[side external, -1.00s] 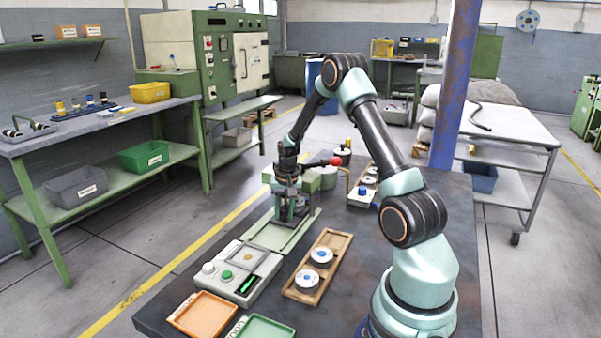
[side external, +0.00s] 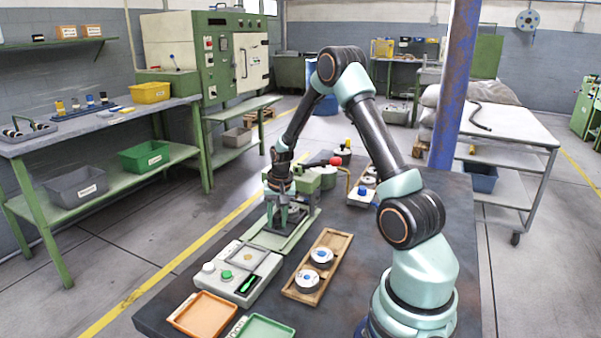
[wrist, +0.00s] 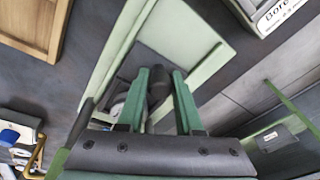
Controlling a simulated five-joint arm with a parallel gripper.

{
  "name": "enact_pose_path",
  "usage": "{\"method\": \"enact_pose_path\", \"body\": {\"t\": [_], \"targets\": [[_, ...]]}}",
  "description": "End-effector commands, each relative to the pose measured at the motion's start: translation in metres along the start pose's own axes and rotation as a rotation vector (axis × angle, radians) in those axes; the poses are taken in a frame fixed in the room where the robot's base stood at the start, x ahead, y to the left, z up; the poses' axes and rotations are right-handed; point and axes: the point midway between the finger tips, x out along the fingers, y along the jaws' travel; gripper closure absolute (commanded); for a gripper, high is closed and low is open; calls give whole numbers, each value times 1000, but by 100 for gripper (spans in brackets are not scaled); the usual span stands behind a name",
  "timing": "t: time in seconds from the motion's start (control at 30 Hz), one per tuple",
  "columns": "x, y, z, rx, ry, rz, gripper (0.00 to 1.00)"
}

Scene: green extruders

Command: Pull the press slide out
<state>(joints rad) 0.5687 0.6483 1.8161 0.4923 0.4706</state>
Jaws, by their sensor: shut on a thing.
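The green press (side external: 308,181) stands on the dark bench, with a red-ball lever (side external: 336,160) at its top right. Its light green slide bed (side external: 300,236) reaches out toward the front left; it also shows in the wrist view (wrist: 187,35). My gripper (side external: 279,222) is low over this bed, in front of the press. In the wrist view, my gripper's two green fingers (wrist: 157,92) are shut on a dark knob (wrist: 157,82) of the press slide. The fingers and wrist hide much of the slide.
A grey control box (side external: 240,272) sits just front left of the bed. A wooden tray (side external: 322,265) with two round parts lies to its right. Orange (side external: 203,314) and green (side external: 262,328) trays are at the front edge. Several parts stand behind right.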

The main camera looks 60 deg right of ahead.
Motion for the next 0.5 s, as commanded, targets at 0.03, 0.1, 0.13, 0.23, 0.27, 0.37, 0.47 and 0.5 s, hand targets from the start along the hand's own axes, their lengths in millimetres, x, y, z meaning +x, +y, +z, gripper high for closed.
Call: {"method": "enact_pose_path", "body": {"t": [0.03, 0.1, 0.13, 0.23, 0.27, 0.37, 0.47, 0.5], "targets": [[0, -1, 4, 0, -7, 2, 97], [0, -3, 8, -1, -7, 1, 97], [0, -3, 9, -1, -8, 1, 97], [-1, -6, 14, -1, -10, 0, 97], [-1, -7, 15, -1, -10, -1, 96], [-1, -10, 20, 0, -11, -2, 96], [-2, -12, 25, -1, -12, -4, 96], [-2, -13, 26, -1, -12, -5, 96]]}}
